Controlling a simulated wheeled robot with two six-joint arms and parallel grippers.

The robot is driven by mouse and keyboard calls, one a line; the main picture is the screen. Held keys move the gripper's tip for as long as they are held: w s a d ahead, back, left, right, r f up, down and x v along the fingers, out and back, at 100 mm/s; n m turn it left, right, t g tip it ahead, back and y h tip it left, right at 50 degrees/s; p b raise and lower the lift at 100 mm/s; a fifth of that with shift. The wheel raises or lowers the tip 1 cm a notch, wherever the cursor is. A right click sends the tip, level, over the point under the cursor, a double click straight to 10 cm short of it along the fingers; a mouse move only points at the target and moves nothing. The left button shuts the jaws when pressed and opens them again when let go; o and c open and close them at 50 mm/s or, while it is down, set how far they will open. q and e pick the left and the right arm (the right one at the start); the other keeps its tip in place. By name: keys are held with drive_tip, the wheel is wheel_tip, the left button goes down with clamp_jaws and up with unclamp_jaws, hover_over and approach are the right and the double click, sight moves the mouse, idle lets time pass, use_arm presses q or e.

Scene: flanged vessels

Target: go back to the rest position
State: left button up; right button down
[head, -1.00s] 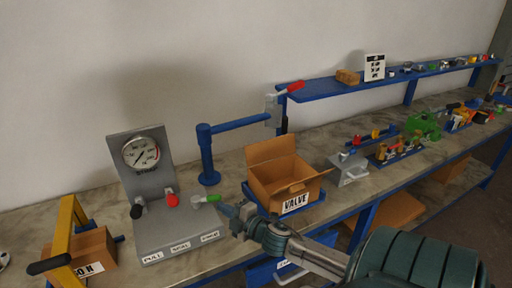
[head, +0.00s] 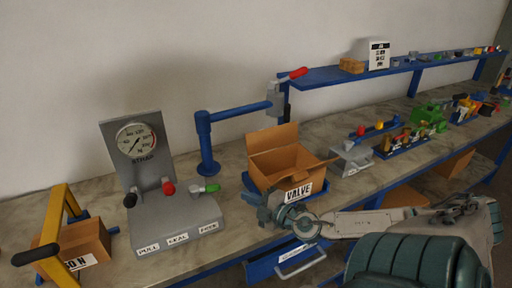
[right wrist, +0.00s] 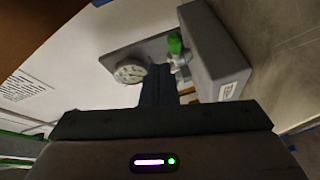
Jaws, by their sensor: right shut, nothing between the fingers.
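My right gripper (head: 262,207) is shut and empty. In the head view it hangs in front of the open VALVE box (head: 288,165), to the right of the grey gauge station (head: 178,222) and apart from its green-tipped lever (head: 208,189). In the right wrist view the closed fingers (right wrist: 159,85) point toward the station, whose dial (right wrist: 130,71) and green knob (right wrist: 175,43) show beyond them. My left gripper is in neither view.
A blue post with a swing arm (head: 207,140) stands behind the station. A yellow-framed device (head: 58,225) and a carton (head: 95,240) are at left. Several fittings lie on the bench at right, below a blue shelf (head: 320,77). A drawer handle (head: 300,262) sticks out below the bench front.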

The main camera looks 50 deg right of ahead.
drive_tip(key=shift+s+d+r, duration=0.1)
drive_tip(key=shift+s+d, duration=0.5)
drive_tip(key=shift+s, duration=0.1)
